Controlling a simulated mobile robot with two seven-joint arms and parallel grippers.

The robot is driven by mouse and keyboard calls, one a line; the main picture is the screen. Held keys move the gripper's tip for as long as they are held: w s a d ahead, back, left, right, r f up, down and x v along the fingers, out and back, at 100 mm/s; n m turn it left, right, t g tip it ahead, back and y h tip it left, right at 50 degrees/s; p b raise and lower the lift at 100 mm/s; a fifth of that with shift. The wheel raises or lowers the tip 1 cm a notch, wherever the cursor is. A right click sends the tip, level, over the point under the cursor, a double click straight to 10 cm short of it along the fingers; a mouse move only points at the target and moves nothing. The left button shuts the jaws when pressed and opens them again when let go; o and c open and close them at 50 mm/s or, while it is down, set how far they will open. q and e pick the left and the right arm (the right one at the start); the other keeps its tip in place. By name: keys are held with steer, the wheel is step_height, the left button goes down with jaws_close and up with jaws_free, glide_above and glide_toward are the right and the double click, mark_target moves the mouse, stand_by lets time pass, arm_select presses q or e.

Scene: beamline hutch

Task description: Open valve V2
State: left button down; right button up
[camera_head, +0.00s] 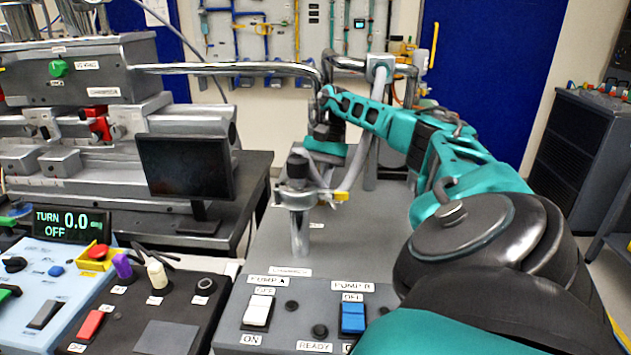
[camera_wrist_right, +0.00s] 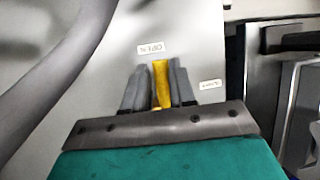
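A grey valve (camera_head: 297,190) with a black top stands on a short upright pipe on the grey bench, with a yellow lever (camera_head: 341,196) reaching right. No readable label marks it as V2. My right arm comes in from the right and its hand is at the valve. In the right wrist view the yellow lever (camera_wrist_right: 161,84) lies between the two grey fingers of my right gripper (camera_wrist_right: 160,82), which look closed on it. A label reading OPEN (camera_wrist_right: 150,48) is just beyond the lever's end; a second small label (camera_wrist_right: 210,84) is to the right. My left gripper is not in view.
A curved grey pipe (camera_wrist_right: 62,70) runs close by on the left in the wrist view. Switches labelled PUMP A (camera_head: 257,311) and PUMP B (camera_head: 353,318) are on the front panel. A dark monitor (camera_head: 186,166) stands left of the bench.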

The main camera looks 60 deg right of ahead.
steer(key=o, duration=0.3)
steer(key=shift+o, duration=0.2)
arm_select(q)
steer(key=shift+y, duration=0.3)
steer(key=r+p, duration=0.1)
steer(key=p, duration=0.1)
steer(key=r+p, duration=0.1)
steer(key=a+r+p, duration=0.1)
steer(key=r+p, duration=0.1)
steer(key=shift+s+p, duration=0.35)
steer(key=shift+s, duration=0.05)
arm_select(e)
steer(key=v, duration=1.2)
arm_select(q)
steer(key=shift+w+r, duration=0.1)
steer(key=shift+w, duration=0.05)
